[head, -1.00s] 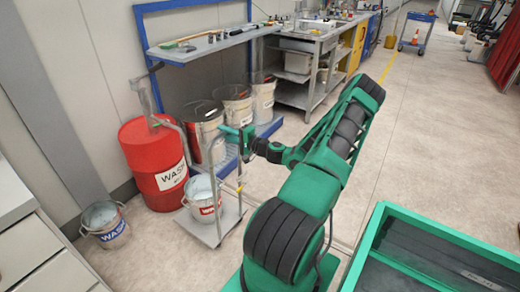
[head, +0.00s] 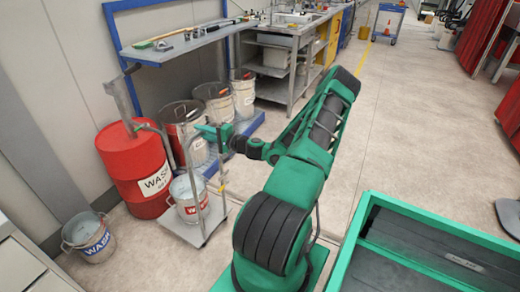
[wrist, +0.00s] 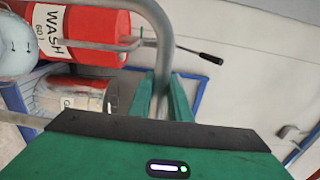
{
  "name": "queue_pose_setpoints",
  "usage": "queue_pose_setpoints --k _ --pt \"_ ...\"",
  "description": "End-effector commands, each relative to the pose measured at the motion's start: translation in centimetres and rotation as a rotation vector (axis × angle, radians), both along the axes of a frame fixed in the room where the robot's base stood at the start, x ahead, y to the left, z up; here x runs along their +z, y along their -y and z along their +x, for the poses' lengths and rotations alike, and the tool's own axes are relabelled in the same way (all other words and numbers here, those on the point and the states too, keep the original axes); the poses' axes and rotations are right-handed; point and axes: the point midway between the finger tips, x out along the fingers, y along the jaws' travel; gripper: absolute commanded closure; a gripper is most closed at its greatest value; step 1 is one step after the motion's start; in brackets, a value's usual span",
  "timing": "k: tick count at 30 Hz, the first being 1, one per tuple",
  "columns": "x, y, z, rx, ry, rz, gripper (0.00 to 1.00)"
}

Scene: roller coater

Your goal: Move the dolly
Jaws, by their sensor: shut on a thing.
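The dolly (head: 206,233) is a low grey platform cart with a tall tubular handle, left of centre in the head view. A white bucket with a red label (head: 188,199) stands on its platform. My gripper (head: 212,133) is shut on the upper part of the dolly's handle. In the wrist view the grey handle tube (wrist: 163,65) runs down between the two green fingers of my gripper (wrist: 171,100). The exact contact is partly hidden by the fingers.
A red WASH drum (head: 130,180) stands left behind the dolly, and a WASH bucket (head: 90,238) is on the floor further left. Several buckets stand under the blue-framed bench (head: 187,43) behind. Open floor (head: 420,130) lies to the right.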

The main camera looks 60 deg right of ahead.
Motion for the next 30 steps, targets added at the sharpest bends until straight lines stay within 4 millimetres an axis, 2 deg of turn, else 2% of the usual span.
queue_pose_setpoints --k 1,3,18,30 --pt "-0.4 0.2 -0.1 -0.005 -0.009 0.0 0.76" --pt "-0.4 0.3 -0.2 -0.007 -0.008 -0.001 0.62" --pt "-0.1 0.8 -0.5 -0.013 -0.002 -0.001 0.62" --pt "0.0 1.3 -5.3 -0.016 -0.002 0.0 0.62"
